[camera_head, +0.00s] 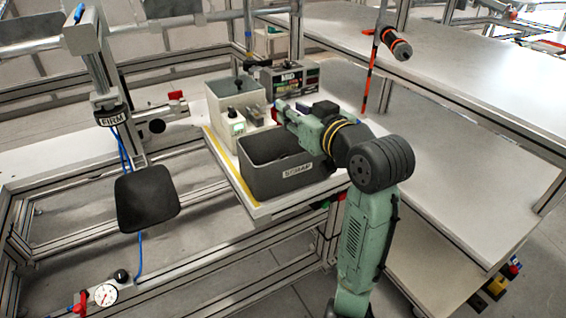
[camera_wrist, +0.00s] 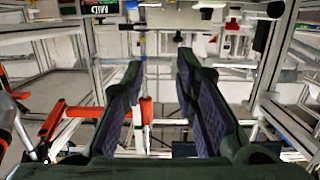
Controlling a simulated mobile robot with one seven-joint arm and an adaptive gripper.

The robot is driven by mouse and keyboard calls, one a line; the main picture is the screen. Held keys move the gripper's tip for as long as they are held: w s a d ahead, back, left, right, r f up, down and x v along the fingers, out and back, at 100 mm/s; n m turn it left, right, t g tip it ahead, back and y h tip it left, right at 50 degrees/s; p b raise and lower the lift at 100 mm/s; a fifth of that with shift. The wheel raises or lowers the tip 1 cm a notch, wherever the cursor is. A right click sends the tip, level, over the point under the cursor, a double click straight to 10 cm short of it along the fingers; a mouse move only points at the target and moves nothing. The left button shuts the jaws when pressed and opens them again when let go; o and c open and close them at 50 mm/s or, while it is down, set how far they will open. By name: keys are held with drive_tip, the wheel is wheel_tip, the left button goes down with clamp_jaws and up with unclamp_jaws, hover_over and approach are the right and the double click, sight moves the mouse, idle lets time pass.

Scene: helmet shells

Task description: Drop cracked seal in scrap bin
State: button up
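The dark grey scrap bin (camera_head: 268,178), with a white label on its front, stands on the white bench shelf in the head view. Its visible inside looks empty, though my arm covers its right part. My gripper (camera_head: 278,112) is above and behind the bin's far rim, partly hidden by its own wrist. In the wrist view my gripper (camera_wrist: 160,65) has its two purple-padded fingers wide apart with nothing held between them. I cannot make out a cracked seal in either view.
A pale box (camera_head: 233,98) and a small white device (camera_head: 232,124) stand behind the bin. A dark labelled unit (camera_head: 288,78) is at the back. A black pad (camera_head: 146,198) is at left. The right-hand white table (camera_head: 450,160) is largely clear.

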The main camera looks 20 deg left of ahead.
drive_tip(key=shift+o, duration=0.7)
drive_tip(key=shift+d, duration=0.1)
drive_tip(key=v, duration=1.2)
drive_tip(key=shift+r, duration=0.1)
